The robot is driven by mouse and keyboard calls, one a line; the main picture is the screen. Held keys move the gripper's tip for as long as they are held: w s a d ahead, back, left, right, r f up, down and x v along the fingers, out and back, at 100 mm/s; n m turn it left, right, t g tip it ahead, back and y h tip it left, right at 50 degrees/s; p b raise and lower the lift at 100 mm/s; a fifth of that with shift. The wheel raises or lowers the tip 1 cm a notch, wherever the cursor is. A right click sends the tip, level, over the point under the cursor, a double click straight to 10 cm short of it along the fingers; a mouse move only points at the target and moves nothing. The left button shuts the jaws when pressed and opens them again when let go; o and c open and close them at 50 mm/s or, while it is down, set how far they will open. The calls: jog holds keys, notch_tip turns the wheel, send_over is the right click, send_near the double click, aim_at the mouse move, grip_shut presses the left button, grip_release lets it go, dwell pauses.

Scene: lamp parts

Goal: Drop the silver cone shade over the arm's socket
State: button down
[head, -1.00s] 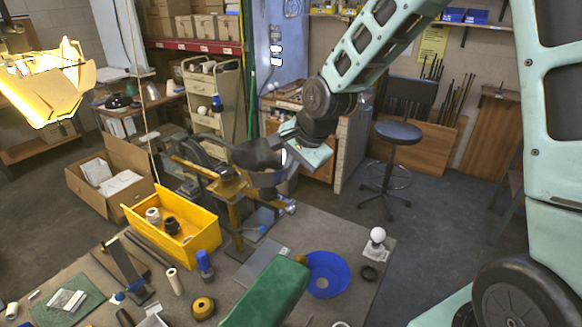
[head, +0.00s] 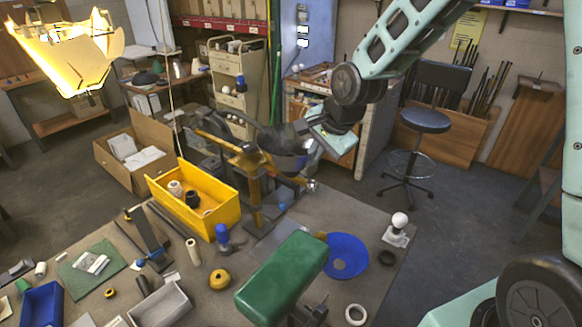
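A dark grey, shiny cone-like shade (head: 288,148) shows in the head view at the end of my arm, above the back of the workbench. My gripper (head: 308,130) is right at its upper right side, and the two overlap in the picture. The fingers are too dark and too hidden to show whether they are shut on it. A brass-coloured arm on an upright post (head: 256,195) stands just left of and below the shade. A small silver end piece (head: 312,185) shows below the shade. I cannot make out the socket clearly.
The workbench (head: 345,205) holds a yellow bin (head: 223,211), a green padded block (head: 283,276), a blue disc-like shade (head: 345,256) and a white bulb (head: 399,220) on a base. A lit lamp (head: 68,55) hangs at the upper left. A stool (head: 425,120) stands behind.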

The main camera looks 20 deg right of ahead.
jog(key=shift+f+b, duration=1.1)
jog(key=shift+f, duration=0.25)
dwell(1.6)
dwell(0.6)
jog(key=c, duration=1.6)
grip_release()
jog(key=b+v, duration=0.2)
jog(key=v, duration=1.5)
jog(key=shift+r+b, duration=0.15)
jog(key=shift+b, duration=0.2)
jog(key=shift+s, duration=0.15)
